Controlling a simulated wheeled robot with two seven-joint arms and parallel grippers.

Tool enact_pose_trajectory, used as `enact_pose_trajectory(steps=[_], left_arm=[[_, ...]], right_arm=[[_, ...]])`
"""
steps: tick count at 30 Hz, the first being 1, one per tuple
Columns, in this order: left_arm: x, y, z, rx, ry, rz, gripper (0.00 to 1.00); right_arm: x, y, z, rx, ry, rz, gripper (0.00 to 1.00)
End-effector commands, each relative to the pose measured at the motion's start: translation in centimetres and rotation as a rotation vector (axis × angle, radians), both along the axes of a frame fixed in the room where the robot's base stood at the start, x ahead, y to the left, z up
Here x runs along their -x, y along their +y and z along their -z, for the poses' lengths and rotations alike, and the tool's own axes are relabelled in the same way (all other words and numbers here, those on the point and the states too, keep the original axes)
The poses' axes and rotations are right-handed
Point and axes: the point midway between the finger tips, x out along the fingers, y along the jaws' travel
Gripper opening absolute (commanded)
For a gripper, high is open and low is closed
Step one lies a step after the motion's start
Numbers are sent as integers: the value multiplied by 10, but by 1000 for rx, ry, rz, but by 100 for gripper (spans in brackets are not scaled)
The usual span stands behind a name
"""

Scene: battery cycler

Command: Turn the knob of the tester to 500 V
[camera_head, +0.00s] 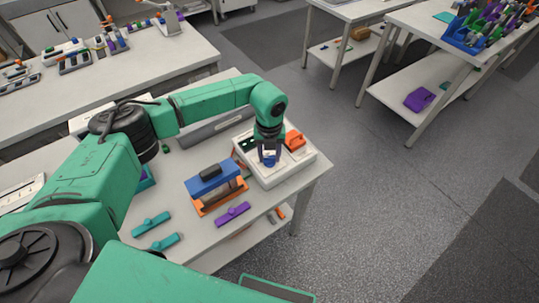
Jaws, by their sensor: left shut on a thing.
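The tester (296,166) is a white, box-like device near the right corner of the table, with an orange part (295,140) at its right. My left arm reaches over the table from the left, and my left gripper (269,160) points down onto the top of the tester. Its fingers are shut on a small blue knob (269,163), which is mostly hidden between them. The markings around the knob are too small to read, so its setting cannot be told. My right gripper is not in view.
A purple piece (232,214) and teal pieces (151,223) lie toward the table's front edge. A grey case (212,126) lies behind. Open floor lies to the right.

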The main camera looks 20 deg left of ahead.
Motion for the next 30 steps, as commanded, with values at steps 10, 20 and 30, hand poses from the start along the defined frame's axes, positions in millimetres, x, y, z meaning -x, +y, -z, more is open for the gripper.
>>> enact_pose_trajectory(steps=[10, 20, 30], left_arm=[[-2, 0, 4, -1, -6, 204, 0], [-2, 0, 5, -1, -9, 513, 0], [-2, -1, 4, -1, -9, 836, 0]], right_arm=[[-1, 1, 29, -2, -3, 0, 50], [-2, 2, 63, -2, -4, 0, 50], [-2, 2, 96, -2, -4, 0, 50]])
